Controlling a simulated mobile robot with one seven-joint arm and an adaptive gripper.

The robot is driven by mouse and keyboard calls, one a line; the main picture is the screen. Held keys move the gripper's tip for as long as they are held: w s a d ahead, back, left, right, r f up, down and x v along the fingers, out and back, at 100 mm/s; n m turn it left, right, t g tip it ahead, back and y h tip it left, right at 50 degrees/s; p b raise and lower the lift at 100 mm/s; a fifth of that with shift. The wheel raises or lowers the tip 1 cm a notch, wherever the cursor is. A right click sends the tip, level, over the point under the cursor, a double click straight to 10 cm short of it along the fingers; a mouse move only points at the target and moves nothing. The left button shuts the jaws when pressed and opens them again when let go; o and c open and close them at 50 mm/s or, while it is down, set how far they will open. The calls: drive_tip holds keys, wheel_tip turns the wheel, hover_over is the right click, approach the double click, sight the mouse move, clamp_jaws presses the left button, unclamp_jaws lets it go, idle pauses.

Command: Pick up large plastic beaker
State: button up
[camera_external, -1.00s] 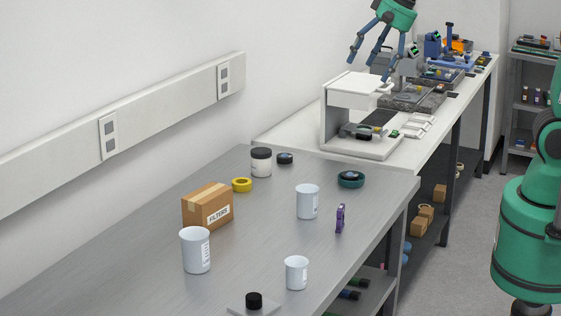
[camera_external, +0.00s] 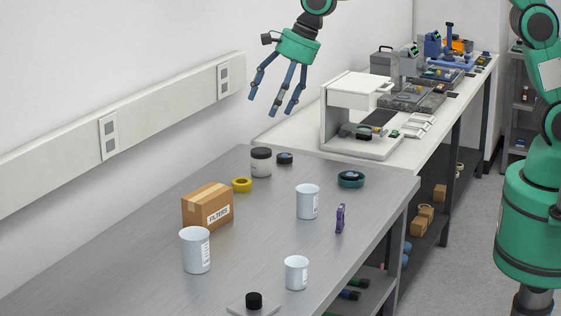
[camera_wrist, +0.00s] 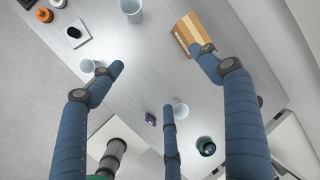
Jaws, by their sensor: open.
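The large plastic beaker (camera_external: 196,251) is white with a printed label and stands upright on the grey bench, in front of the filters box. In the wrist view the beaker (camera_wrist: 131,8) is at the top edge, partly cut off. Two smaller white beakers stand nearby: a medium one (camera_external: 307,203) and a small one (camera_external: 296,273). My gripper (camera_external: 272,106) has three blue fingers, spread open and empty. It hangs high above the bench's far end, up and to the right of the large beaker and well apart from it.
A cardboard filters box (camera_external: 207,207) stands close behind the large beaker. Yellow tape (camera_external: 241,185), a lidded jar (camera_external: 261,162), a teal roll (camera_external: 351,179) and a purple item (camera_external: 340,218) stand farther back. A black-topped item (camera_external: 254,301) is at the front. The bench's left front is clear.

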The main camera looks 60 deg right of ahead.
drive_tip(key=w+a+f+m+p, duration=0.2)
drive_tip(key=w+a+f+m, duration=0.25)
drive_tip(key=a+f, duration=0.4)
drive_tip(key=m+p, duration=0.2)
drive_tip(key=m, duration=0.2)
approach(194, 241)
drive_tip(key=shift+g+y, duration=0.4)
drive_tip(key=d, duration=0.1)
drive_tip(key=w+d+r, duration=0.1)
drive_tip(key=d, duration=0.2)
drive_tip(key=shift+w+d+r, duration=0.25)
drive_tip(key=shift+w, duration=0.15)
drive_tip(key=shift+f, duration=0.1)
drive_tip(key=x, duration=0.8)
drive_tip(key=shift+f+p, duration=0.15)
drive_tip(key=shift+p, duration=0.25)
drive_tip(key=shift+f, duration=0.15)
drive_tip(key=shift+p+x, duration=0.35)
drive_tip(key=shift+x, duration=2.15)
drive_tip(key=c, duration=0.9)
